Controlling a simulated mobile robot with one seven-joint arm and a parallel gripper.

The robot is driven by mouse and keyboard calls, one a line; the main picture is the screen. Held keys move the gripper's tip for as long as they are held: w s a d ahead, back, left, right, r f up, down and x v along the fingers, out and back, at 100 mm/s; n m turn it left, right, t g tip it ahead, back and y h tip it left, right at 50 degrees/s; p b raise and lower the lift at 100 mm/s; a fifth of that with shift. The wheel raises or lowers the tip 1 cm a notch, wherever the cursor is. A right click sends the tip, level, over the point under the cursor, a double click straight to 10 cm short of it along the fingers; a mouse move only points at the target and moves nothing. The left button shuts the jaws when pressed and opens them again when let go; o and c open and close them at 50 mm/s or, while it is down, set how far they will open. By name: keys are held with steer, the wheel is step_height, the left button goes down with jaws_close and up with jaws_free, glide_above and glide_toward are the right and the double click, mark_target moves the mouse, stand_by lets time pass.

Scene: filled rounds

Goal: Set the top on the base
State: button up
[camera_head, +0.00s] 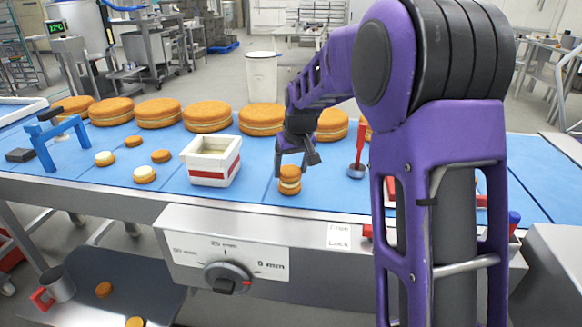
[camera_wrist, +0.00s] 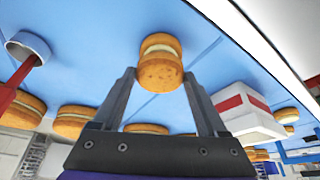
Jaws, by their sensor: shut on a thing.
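The top, a small golden-brown round (camera_head: 290,171), is in my gripper (camera_head: 296,160) over the blue belt. In the wrist view my gripper (camera_wrist: 159,76) has one finger on each side of the top (camera_wrist: 160,73). The base (camera_head: 289,188), a like round with pale cream on it, is directly under the top. In the wrist view the base (camera_wrist: 161,40) lies beyond the top, with the cream between them. The two look lined up and touching, though a very thin gap cannot be ruled out.
A white box with a red stripe (camera_head: 212,163) stands left of the pair. Cream-topped rounds (camera_head: 144,174) and plain rounds (camera_head: 161,156) lie farther left. Large filled cakes (camera_head: 207,116) line the back. A red-handled tool (camera_head: 357,170) stands to the right.

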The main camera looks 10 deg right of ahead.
steer(key=shift+f+b, duration=0.3)
steer(key=shift+f, duration=0.3)
stand_by(0.3)
steer(key=o, duration=0.8)
steer(key=shift+r+p, duration=2.65)
steer(key=shift+r, duration=0.9)
